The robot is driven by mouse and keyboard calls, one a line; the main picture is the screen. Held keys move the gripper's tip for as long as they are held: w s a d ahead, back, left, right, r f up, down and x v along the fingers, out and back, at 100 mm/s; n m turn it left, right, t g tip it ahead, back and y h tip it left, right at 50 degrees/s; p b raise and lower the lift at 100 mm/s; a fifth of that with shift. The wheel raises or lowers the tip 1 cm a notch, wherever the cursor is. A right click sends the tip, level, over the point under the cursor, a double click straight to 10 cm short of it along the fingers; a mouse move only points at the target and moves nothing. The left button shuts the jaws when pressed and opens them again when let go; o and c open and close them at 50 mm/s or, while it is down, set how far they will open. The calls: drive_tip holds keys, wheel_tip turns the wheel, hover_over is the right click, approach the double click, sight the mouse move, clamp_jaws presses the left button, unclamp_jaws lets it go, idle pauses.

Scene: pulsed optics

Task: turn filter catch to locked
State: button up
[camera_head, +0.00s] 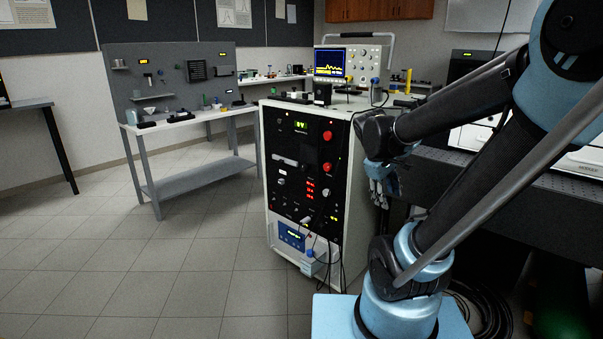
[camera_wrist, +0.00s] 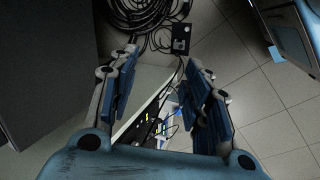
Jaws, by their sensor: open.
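I cannot pick out the filter catch in either view; it is too small or hidden. The rack cabinet (camera_head: 259,175) with black front panels, red knobs and lit displays stands at the centre of the head view. My gripper (camera_head: 377,183) hangs beside the cabinet's right side in the head view, partly behind my arm. In the wrist view my gripper (camera_wrist: 165,85) has its two blue-padded fingers wide apart with nothing between them. It points down past the cabinet's pale edge toward the floor.
An oscilloscope (camera_head: 352,62) stands on top of the cabinet. A workbench with a pegboard (camera_head: 185,75) stands at the back left. A dark optical table (camera_head: 540,190) is at the right. Coiled black cables (camera_wrist: 140,14) lie on the floor. Tiled floor (camera_head: 110,270) is clear at the left.

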drive_tip(key=w+a+n+t+h, duration=0.25)
drive_tip(key=w+a+n, duration=0.45)
drive_tip(key=w, duration=0.5)
drive_tip(key=w+a+n+t+h, duration=0.25)
drive_tip(key=w+a+n, duration=0.25)
drive_tip(key=w+a, duration=0.5)
drive_tip(key=n+t+h, duration=0.2)
drive_tip(key=n+t, duration=0.5)
drive_tip(key=n, duration=0.4)
approach(303, 169)
drive_tip(key=x, duration=0.9)
drive_tip(key=shift+w, duration=0.3)
clamp_jaws()
